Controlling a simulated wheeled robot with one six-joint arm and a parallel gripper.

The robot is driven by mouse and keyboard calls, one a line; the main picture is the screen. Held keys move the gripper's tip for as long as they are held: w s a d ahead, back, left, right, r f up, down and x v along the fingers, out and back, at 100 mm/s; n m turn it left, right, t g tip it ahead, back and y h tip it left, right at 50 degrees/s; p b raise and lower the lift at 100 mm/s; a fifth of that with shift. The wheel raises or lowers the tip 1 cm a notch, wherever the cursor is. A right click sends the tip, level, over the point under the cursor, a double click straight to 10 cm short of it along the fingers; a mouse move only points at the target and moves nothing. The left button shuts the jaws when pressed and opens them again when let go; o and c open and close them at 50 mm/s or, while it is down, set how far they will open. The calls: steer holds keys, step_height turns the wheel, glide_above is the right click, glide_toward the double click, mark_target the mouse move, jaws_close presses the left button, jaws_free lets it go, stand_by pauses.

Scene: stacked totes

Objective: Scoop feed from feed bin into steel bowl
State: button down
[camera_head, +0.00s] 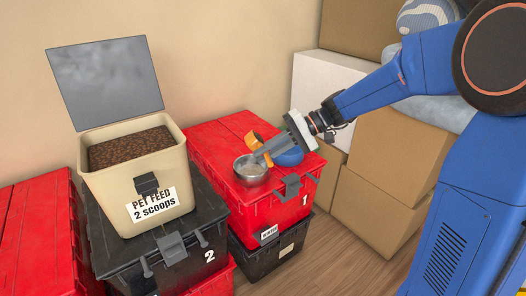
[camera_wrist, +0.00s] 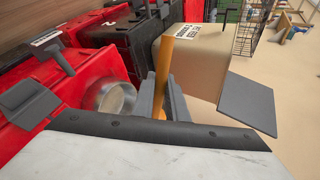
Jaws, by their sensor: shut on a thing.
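The beige feed bin (camera_head: 110,195) stands on a black tote at the left, its grey lid (camera_head: 105,80) swung open, with brown feed (camera_head: 130,148) inside. The steel bowl (camera_head: 240,178) sits on the red tote marked 1; it also shows in the wrist view (camera_wrist: 117,98). My gripper (camera_head: 264,157) is shut on an orange scoop (camera_head: 253,139), close beside and over the bowl's right side. In the wrist view, the scoop's orange handle (camera_wrist: 164,65) stands between my fingers (camera_wrist: 163,95). The scoop's cup is mostly hidden, so I cannot tell whether it holds feed.
A blue rounded object (camera_head: 291,157) lies on the red tote (camera_head: 215,135), right of the bowl. The black tote (camera_head: 120,254) marked 2 carries the bin. Cardboard boxes (camera_head: 385,155) and a white box (camera_head: 325,85) are stacked behind my arm. Bare floor shows at front right.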

steer(key=y, duration=0.1)
steer(key=f+y, duration=0.1)
steer(key=y, duration=0.1)
steer(key=d+y, duration=0.1)
steer(key=y, duration=0.1)
steer(key=shift+f, duration=0.3)
stand_by(0.4)
